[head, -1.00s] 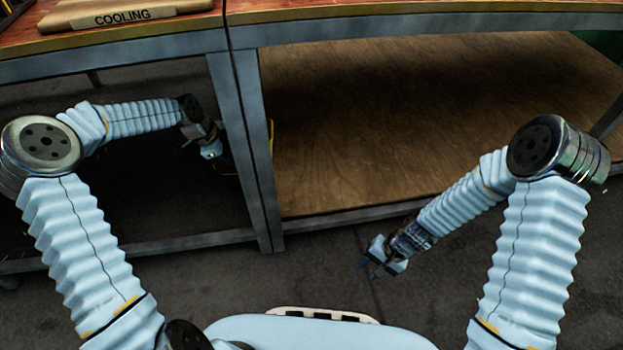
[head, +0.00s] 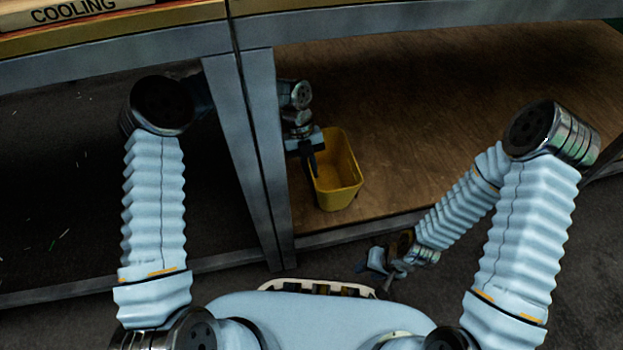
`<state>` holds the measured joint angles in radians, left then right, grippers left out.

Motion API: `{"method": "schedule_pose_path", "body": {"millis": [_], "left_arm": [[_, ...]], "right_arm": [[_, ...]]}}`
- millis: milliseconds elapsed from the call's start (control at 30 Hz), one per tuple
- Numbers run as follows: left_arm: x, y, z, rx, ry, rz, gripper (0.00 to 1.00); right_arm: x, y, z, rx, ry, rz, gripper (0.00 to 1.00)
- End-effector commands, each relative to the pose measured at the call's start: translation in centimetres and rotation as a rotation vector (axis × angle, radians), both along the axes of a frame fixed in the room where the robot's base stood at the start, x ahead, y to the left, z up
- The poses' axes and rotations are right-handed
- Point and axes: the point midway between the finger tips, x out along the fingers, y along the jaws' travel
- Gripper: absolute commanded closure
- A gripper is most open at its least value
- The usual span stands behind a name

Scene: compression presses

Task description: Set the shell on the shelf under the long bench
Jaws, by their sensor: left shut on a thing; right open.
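The shell is a yellow open-topped box (head: 338,190) at the left end of the wooden shelf (head: 420,130) under the long bench. My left gripper (head: 311,160) is shut on the shell's left wall, with a finger over its rim. The shell looks slightly tilted, and I cannot tell whether its base touches the shelf. My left forearm is partly hidden behind the bench legs. My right gripper (head: 383,265) is open and empty, low in front of the shelf's front edge.
Paired grey bench legs (head: 262,150) stand just left of the shell. A tan board marked COOLING (head: 75,12) lies on the bench top at upper left. The shelf is bare to the right of the shell. The space left of the legs is dark.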

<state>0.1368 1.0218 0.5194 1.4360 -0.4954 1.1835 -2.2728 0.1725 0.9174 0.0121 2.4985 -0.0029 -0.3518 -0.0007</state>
Motion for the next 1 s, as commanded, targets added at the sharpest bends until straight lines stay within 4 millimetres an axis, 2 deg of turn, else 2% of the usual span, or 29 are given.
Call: {"method": "schedule_pose_path", "body": {"millis": [100, 233, 567, 600, 733, 1000], "left_arm": [[-0.1, 0.0, -2.2, -0.001, 0.003, 0.001, 1.0], [0.0, 0.0, -4.1, -0.001, 0.002, 0.002, 1.0], [0.0, 0.0, -4.5, 0.0, 0.0, 0.002, 1.0], [0.0, 0.0, -4.3, 0.0, -0.001, 0.002, 0.84], [0.0, 0.0, -4.3, 0.0, 0.0, 0.002, 0.65], [0.0, 0.0, -4.2, 0.0, 0.0, 0.002, 0.65]], "right_arm": [[0.0, 0.0, -0.6, 0.0, -0.001, 0.0, 0.57], [0.1, 0.0, -1.0, -0.001, -0.001, -0.002, 0.57], [0.1, 0.0, -1.1, -0.001, -0.002, -0.002, 0.57], [0.1, 0.0, -1.0, -0.001, -0.002, -0.002, 0.57], [0.1, 0.0, -1.0, -0.001, -0.002, -0.002, 0.57], [0.1, 0.0, -0.9, -0.001, -0.001, -0.002, 0.57]]}}
